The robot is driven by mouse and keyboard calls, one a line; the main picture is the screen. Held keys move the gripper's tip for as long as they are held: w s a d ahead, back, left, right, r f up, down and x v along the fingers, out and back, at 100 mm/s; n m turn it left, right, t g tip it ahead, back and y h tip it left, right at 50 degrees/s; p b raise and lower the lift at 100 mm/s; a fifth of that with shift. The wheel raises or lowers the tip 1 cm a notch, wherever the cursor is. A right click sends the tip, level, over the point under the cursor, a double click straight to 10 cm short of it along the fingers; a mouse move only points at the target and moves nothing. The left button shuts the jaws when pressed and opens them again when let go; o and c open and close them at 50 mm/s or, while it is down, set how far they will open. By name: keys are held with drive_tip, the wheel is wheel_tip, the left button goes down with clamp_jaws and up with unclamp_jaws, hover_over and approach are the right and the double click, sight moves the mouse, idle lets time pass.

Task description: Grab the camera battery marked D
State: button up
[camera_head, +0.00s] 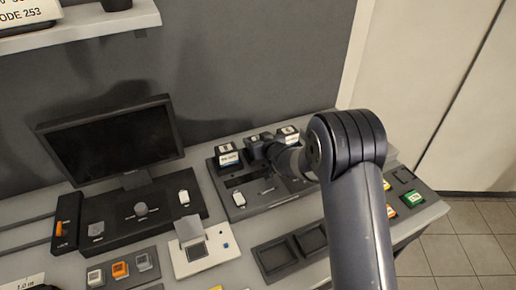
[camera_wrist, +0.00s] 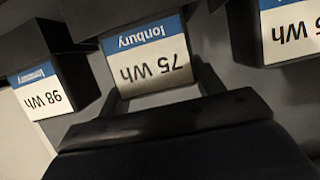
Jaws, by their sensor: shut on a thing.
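Three camera batteries stand in a row at the back of a dark charger (camera_head: 236,213): a left one (camera_head: 228,157), a middle one (camera_head: 254,138) and a right one (camera_head: 288,131). Their top marks are too small to read in the head view, so I cannot tell which is D. My gripper (camera_head: 262,148) is at the middle battery. In the wrist view my gripper (camera_wrist: 152,88) is shut on a battery labelled Ionbury 75 Wh (camera_wrist: 153,62), one finger on each side. A 98 Wh battery (camera_wrist: 42,92) is at left and another battery (camera_wrist: 290,35) at right, both apart from the fingers.
A monitor (camera_head: 112,145) stands at left behind a dark control panel (camera_head: 105,222). A white device with a raised flap (camera_head: 205,250) and dark empty trays (camera_head: 275,257) lie in front. Small coloured items (camera_head: 412,198) are at right. A shelf (camera_head: 85,25) hangs at upper left.

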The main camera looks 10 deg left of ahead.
drive_tip(key=c, duration=0.7)
drive_tip(key=shift+r, duration=0.2)
drive_tip(key=shift+c, duration=0.9)
